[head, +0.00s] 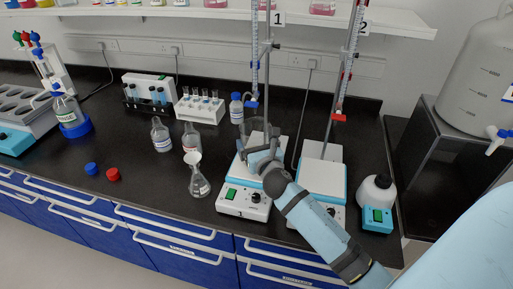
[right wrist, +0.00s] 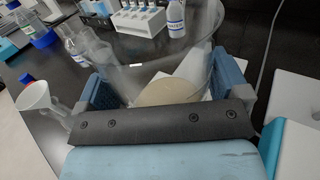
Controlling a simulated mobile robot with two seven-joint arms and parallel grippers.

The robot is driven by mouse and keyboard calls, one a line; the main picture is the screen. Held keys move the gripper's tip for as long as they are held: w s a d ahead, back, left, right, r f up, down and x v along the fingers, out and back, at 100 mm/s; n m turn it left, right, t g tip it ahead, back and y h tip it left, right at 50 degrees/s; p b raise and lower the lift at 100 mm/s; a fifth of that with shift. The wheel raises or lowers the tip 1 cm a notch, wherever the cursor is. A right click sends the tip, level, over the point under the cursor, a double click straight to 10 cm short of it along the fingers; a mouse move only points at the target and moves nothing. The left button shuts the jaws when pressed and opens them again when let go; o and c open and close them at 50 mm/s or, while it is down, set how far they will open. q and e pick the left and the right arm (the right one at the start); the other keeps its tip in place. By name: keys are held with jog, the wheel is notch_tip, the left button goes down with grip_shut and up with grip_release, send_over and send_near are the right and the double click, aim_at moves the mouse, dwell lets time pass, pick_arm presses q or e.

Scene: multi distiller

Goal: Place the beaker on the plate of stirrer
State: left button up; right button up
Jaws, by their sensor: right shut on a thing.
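The clear glass beaker (head: 258,128) is held upright or nearly so by my right gripper (head: 262,156) over the back of the stirrer (head: 243,203) labelled 1. In the right wrist view the two blue finger pads of my right gripper (right wrist: 165,88) stand on either side of the beaker (right wrist: 150,50). A pale round surface shows through the beaker's lower part. Whether the beaker's base touches the stirrer plate (head: 244,168) cannot be told, as the gripper hides part of it. My left gripper is not in view.
A burette (head: 254,62) on a stand rises just behind the beaker. A second stirrer (head: 322,178) with its own burette (head: 350,55) is to the right. A flask with a funnel (head: 197,180) stands close on the left. Bottles and test tube racks stand farther left.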

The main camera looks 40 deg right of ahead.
jog(key=shift+f, duration=0.8)
jog(key=shift+f, duration=0.15)
jog(key=o, duration=0.8)
jog(key=shift+s+a, duration=0.1)
jog(key=shift+s, duration=0.2)
jog(key=v, duration=0.7)
jog(key=b+v, duration=0.1)
jog(key=v, duration=0.3)
jog(key=shift+s+r, duration=0.25)
